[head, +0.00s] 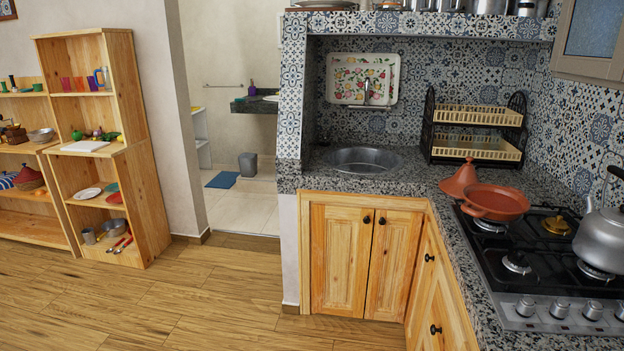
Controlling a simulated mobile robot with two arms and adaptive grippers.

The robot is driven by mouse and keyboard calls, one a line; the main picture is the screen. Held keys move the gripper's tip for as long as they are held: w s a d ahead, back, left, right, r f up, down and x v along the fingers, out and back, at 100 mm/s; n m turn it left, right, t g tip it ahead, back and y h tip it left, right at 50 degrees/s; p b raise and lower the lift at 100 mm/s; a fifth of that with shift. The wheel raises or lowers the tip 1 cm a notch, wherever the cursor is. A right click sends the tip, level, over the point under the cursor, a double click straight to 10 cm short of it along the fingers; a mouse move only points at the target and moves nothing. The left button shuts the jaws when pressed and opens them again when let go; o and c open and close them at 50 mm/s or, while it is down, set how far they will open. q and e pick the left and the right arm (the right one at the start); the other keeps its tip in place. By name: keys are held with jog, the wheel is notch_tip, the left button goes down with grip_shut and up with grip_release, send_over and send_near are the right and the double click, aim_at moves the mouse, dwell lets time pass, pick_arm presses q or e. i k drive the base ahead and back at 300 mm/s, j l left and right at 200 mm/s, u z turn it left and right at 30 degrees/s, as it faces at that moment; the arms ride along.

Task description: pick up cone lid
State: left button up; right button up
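The cone lid (461,179) is a terracotta-coloured cone. It sits on the granite counter at the left of the stove, just behind and left of a terracotta tagine base (495,202). The base is a wide, shallow, open dish on the stove's back left part. The lid looks slightly tilted, and the dish's rim covers part of its lower right side. Neither of my grippers shows in the head view.
A gas stove (545,262) with a grey kettle (601,238) is at the right. A dish rack (476,131) stands behind the lid, and a sink (366,160) is to its left. Wooden shelves (128,150) stand far left. The wooden floor (190,305) in front is clear.

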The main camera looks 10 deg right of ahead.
aim_at(454, 186)
jog(key=i+u, duration=0.15)
jog(key=i, duration=0.85)
jog(key=i+z, duration=0.3)
jog(key=z, duration=0.15)
jog(key=i+j+z, duration=0.2)
jog(key=z, duration=0.2)
jog(key=i+j+z, duration=0.25)
jog(key=z, duration=0.2)
jog(key=i, duration=0.05)
